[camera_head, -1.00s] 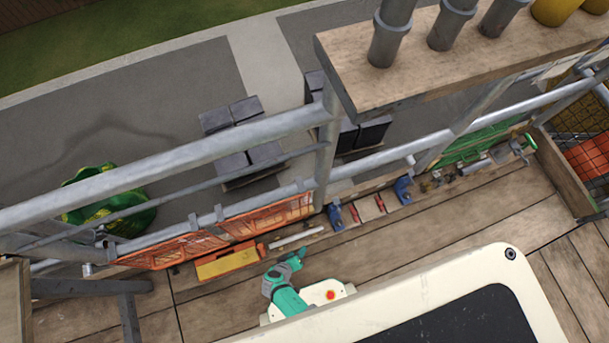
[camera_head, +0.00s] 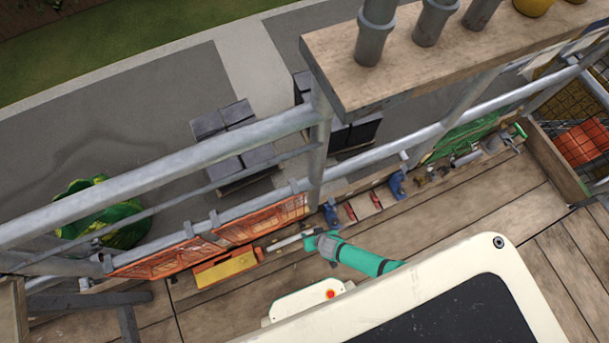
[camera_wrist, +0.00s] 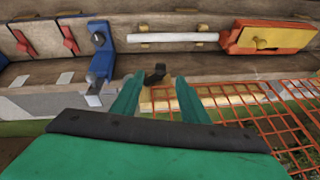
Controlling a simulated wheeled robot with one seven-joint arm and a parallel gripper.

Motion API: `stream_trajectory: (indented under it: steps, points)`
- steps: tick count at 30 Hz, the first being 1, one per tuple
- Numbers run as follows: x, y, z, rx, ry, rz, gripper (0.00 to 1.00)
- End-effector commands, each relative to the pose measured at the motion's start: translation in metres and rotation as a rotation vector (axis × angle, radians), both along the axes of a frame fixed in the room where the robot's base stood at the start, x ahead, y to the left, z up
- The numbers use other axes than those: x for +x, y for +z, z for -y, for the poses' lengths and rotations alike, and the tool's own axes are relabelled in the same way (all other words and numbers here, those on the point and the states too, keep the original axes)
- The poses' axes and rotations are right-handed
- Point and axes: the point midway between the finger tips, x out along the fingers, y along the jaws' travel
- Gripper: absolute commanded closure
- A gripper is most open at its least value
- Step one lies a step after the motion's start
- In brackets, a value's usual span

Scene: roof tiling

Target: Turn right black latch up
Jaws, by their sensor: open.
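In the wrist view, a small black piece (camera_wrist: 155,75), which looks like a black latch, sits on the wooden rail just beyond my fingertips. It stands out from a light wooden block, roughly between the lines of the two fingers. My gripper (camera_wrist: 157,88) is open, with its green fingers apart and nothing between them. In the head view my gripper (camera_head: 311,241) is at the rail, near the end of a white tube (camera_head: 285,242). The black latch cannot be made out there. Only one such latch is clear, so I cannot tell whether it is the right one.
A blue clamp (camera_wrist: 101,50) and red pieces (camera_wrist: 69,38) are on the board left of the fingers in the wrist view. A yellow and orange box (camera_wrist: 268,38) is at right, above orange netting (camera_wrist: 240,105). Scaffold tubes (camera_head: 165,168) run beyond the rail.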

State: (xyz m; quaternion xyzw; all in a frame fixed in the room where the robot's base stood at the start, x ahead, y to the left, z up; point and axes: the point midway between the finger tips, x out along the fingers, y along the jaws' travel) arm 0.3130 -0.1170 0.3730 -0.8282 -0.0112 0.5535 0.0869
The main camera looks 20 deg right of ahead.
Motion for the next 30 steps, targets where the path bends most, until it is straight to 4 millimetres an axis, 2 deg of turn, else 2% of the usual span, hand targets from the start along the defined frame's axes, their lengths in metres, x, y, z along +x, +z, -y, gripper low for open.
stream_trajectory:
  steps: [4,8,21,30]
  points:
    - [0.010,0.004,0.000,0.019,-0.003,0.008,0.59]
    - [0.015,-0.003,-0.002,0.018,0.001,0.008,0.59]
    - [0.037,-0.056,-0.010,0.017,0.002,0.007,0.59]
    - [0.048,-0.083,-0.012,0.016,-0.003,0.008,0.59]
